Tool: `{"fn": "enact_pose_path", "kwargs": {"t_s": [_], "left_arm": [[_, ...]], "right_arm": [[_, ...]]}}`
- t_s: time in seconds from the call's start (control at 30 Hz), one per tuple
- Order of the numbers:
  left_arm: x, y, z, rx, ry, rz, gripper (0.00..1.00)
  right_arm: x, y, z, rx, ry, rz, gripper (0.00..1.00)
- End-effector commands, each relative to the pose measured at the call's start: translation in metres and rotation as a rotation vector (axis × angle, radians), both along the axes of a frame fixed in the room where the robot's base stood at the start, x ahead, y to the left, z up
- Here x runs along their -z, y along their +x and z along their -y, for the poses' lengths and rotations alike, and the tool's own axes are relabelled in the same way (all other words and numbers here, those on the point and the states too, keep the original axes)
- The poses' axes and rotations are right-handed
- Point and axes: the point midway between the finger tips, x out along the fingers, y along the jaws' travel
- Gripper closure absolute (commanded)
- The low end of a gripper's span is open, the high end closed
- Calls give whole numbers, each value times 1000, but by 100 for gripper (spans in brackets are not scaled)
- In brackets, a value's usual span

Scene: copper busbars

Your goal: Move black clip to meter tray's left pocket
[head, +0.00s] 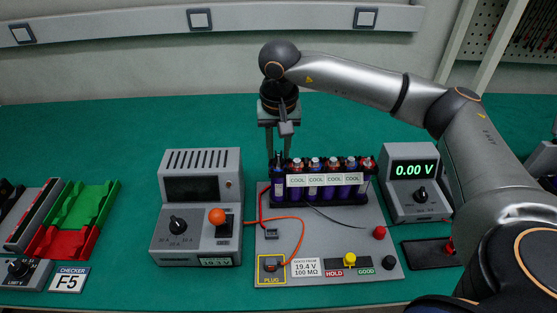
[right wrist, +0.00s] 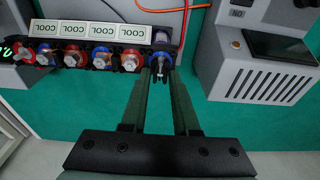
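My right gripper (head: 281,152) points down over the left end of the row of cells. Its two fingers are apart, one on each side of the end cell's top. In the right wrist view the fingertips (right wrist: 162,75) flank a small dark piece, apparently the black clip (right wrist: 161,67), on the end terminal. Its contact with the fingers is unclear. The meter tray (head: 418,255) is a dark, flat tray at the right, below the 0.00 V meter (head: 414,176). A red clip (head: 450,246) sits at its right side. The tray's left part looks empty. My left gripper is out of view.
The cell rack (head: 326,181) stands on a grey board (head: 325,247) with a plug, red and black knobs and a yellow switch. A grey charger box (head: 198,207) stands left of it. Green and red trays (head: 80,212) lie far left. My right arm spans the right side.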

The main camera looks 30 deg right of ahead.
Motion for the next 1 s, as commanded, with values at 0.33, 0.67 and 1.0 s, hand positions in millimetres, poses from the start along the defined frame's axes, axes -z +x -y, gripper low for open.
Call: {"fn": "enact_pose_path", "kwargs": {"t_s": [0.33,0.67,1.0], "left_arm": [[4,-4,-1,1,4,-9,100],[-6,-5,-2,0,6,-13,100],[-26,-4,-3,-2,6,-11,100]], "right_arm": [[0,0,0,0,0,0,100],[-16,0,0,0,1,1,100],[-42,0,0,0,0,0,100]]}}
